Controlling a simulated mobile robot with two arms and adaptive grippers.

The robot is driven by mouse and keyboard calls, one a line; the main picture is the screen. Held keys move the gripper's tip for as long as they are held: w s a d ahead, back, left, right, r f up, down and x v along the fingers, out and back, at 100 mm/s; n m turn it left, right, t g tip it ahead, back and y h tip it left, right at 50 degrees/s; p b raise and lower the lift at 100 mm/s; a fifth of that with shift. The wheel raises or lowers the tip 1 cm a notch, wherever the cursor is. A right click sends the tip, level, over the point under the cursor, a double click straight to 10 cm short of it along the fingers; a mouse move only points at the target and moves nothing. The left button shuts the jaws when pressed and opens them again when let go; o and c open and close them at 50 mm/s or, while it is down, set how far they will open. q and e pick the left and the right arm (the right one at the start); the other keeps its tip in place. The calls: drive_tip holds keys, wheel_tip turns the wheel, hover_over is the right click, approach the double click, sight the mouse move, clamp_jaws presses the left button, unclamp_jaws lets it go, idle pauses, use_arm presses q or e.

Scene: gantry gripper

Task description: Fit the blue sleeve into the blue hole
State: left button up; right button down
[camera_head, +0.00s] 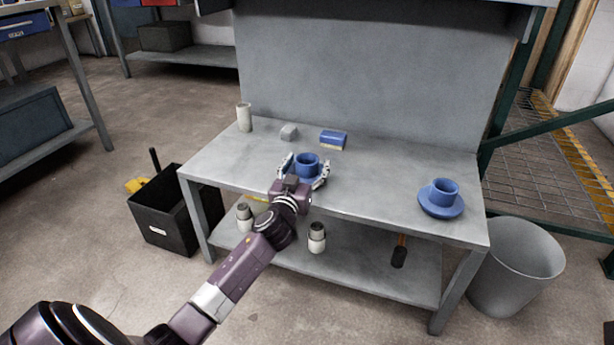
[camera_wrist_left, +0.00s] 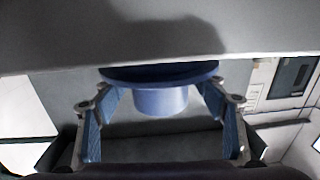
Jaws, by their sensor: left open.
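A blue cup-like piece (camera_head: 307,160) with a round opening on top stands on the grey table near its front middle. In the left wrist view the piece (camera_wrist_left: 160,101) looks upside down, its wide round flange against the table. My left gripper (camera_head: 304,172) is open, with one finger on each side of this piece; clear gaps show beside its body in the wrist view. A similar blue cup-like piece (camera_head: 445,190) stands on a blue round plate (camera_head: 437,207) at the table's right. I cannot tell which one is the sleeve. My right gripper is out of view.
A blue block (camera_head: 333,139), a small grey block (camera_head: 289,131) and a pale cylinder (camera_head: 244,117) stand along the back of the table (camera_head: 385,179). A grey bin (camera_head: 516,268) is at the right, a black box (camera_head: 170,212) at the left. The table between the blue pieces is clear.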

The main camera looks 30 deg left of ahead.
use_arm(q)
drive_tip(key=c, duration=1.4)
drive_tip(key=shift+c, duration=0.2)
drive_tip(key=shift+r, duration=0.2)
